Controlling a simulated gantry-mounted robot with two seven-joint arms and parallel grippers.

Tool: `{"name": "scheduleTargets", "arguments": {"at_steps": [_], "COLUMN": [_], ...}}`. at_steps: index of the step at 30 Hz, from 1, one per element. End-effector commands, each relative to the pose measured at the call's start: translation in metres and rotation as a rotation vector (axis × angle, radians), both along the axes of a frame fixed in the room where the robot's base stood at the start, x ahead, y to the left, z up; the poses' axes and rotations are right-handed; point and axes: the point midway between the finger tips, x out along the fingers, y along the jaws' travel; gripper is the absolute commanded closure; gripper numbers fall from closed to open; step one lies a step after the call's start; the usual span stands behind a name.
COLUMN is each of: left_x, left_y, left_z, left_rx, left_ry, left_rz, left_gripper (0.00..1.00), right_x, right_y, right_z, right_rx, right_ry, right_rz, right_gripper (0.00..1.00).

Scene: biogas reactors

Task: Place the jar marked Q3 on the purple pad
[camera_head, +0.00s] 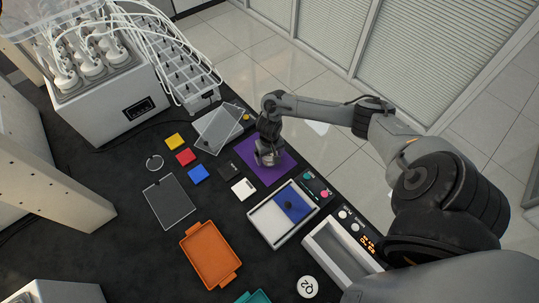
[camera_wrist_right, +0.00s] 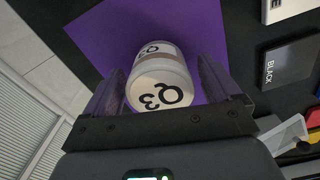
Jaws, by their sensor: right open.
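The jar marked Q3 (camera_wrist_right: 160,88) is white, with Q3 on its lid and on its side. In the right wrist view it stands over the purple pad (camera_wrist_right: 190,25), seemingly resting on it, between the two fingers of my right gripper (camera_wrist_right: 158,82). The fingers are apart, with a gap beside the jar. In the head view my right gripper (camera_head: 268,157) is low over the purple pad (camera_head: 284,162) and mostly hides the jar. The jar's base contact is hard to see. My left gripper is not in view.
Yellow (camera_head: 174,142), red (camera_head: 186,157), blue (camera_head: 198,174), black (camera_head: 230,170) and white (camera_head: 244,189) squares lie left of the pad. A blue-and-white tray (camera_head: 268,240), an orange tray (camera_head: 190,248) and a Q2 jar (camera_head: 307,287) are nearer. A reactor bath (camera_head: 105,110) stands at back left.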

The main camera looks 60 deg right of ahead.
Motion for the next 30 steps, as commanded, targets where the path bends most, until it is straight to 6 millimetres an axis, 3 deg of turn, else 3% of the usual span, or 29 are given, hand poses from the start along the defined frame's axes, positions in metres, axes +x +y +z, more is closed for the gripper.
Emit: {"name": "scheduleTargets", "arguments": {"at_steps": [8, 21, 27, 30], "left_x": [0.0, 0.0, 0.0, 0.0], "left_y": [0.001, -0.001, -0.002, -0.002], "left_z": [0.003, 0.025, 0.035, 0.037], "left_rx": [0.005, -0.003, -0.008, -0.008], "left_ry": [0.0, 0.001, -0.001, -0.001], "left_rz": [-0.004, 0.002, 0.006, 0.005], "left_gripper": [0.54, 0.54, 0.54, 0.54], "right_x": [0.001, 0.002, 0.001, 0.002], "right_y": [0.0, -0.002, 0.0, 0.007], "right_z": [0.014, 0.095, 0.116, 0.117], "right_rx": [0.0, -0.004, -0.001, 0.004], "right_ry": [-0.001, -0.004, -0.003, -0.012], "right_rz": [0.001, 0.002, 0.002, 0.029], "right_gripper": [0.1, 0.1, 0.1, 0.1]}}
